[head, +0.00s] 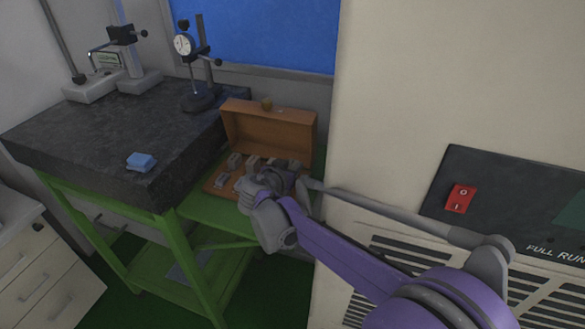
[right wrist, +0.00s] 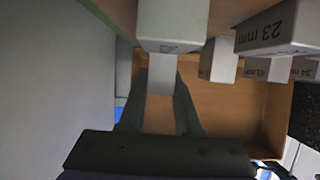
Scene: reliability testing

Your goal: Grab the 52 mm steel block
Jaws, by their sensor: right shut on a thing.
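The wooden gauge-block case (head: 270,131) stands open on the green shelf, with several grey steel blocks (head: 235,160) in it. My right gripper (head: 270,178) reaches into its right part and hides some blocks. In the right wrist view the two dark fingers (right wrist: 159,105) are shut on a pale grey steel block (right wrist: 160,76). No size can be read on it, so I cannot tell if it is the 52 mm one. A larger-looking grey block (right wrist: 172,20) shows just above it. My left gripper is not in view.
Blocks marked 23 mm (right wrist: 280,28), 41 mm (right wrist: 258,69) and 34 mm (right wrist: 304,68) are close beside the fingers. The cream cabinet (head: 400,100) stands close on the right. A dark granite table (head: 90,135) holds a blue item (head: 141,161) and gauge stands.

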